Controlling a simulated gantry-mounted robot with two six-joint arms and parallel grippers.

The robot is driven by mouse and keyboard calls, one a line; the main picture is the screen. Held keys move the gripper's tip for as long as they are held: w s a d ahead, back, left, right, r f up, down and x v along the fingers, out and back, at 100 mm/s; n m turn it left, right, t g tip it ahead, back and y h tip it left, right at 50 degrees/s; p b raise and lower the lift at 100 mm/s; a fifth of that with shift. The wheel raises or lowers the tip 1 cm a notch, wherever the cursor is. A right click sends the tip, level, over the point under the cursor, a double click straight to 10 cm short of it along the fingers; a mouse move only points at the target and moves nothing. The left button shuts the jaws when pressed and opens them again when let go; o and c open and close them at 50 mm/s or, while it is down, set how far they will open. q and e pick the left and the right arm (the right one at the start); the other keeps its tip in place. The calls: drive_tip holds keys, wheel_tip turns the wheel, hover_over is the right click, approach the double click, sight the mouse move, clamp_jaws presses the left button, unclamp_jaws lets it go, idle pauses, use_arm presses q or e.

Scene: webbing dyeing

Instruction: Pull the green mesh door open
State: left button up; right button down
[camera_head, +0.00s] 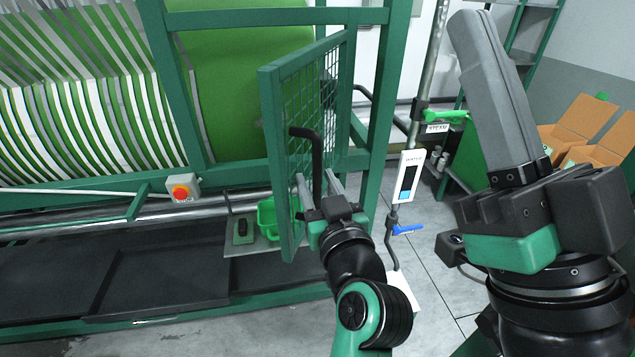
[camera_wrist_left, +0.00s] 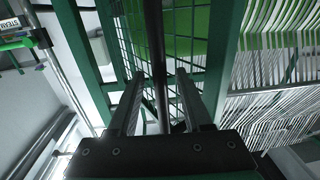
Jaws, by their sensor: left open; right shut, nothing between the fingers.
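The green mesh door (camera_head: 270,110) stands ajar in the head view, swung out at an angle from the machine's green frame. Its black handle (camera_head: 318,150) is a bent bar on the mesh side facing me. My left gripper (camera_head: 319,182) is open at the handle's lower part. In the left wrist view, the handle bar (camera_wrist_left: 155,40) runs upright between the two spread fingers (camera_wrist_left: 160,92), with the mesh behind it; contact cannot be told. My right gripper (camera_head: 472,25) is shut and empty, raised on the right, away from the door.
A red emergency button (camera_head: 181,191) sits on the frame's lower rail. A green basket (camera_head: 267,218) is behind the door's lower edge. A pipe with a green valve handle (camera_head: 446,115) and a blue one (camera_head: 407,229) stands right of the door. Cardboard boxes (camera_head: 575,125) stand far right.

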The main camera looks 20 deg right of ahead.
use_arm(q)
drive_tip(key=s, duration=0.2)
drive_tip(key=shift+s+a+r, duration=0.1)
drive_tip(key=shift+s, duration=0.2)
drive_tip(key=s+p, duration=0.1)
drive_tip(key=p, duration=0.1)
drive_tip(key=s+p, duration=0.1)
drive_tip(key=p, duration=0.1)
drive_tip(key=s+p, duration=0.1)
drive_tip(key=p, duration=0.1)
drive_tip(key=shift+s+a+r, duration=0.1)
drive_tip(key=shift+s+r, duration=0.2)
drive_tip(key=shift+s, duration=0.05)
drive_tip(key=shift+s+a+f+p, duration=0.15)
drive_tip(key=shift+s+f+p, duration=0.3)
drive_tip(key=shift+s, duration=0.2)
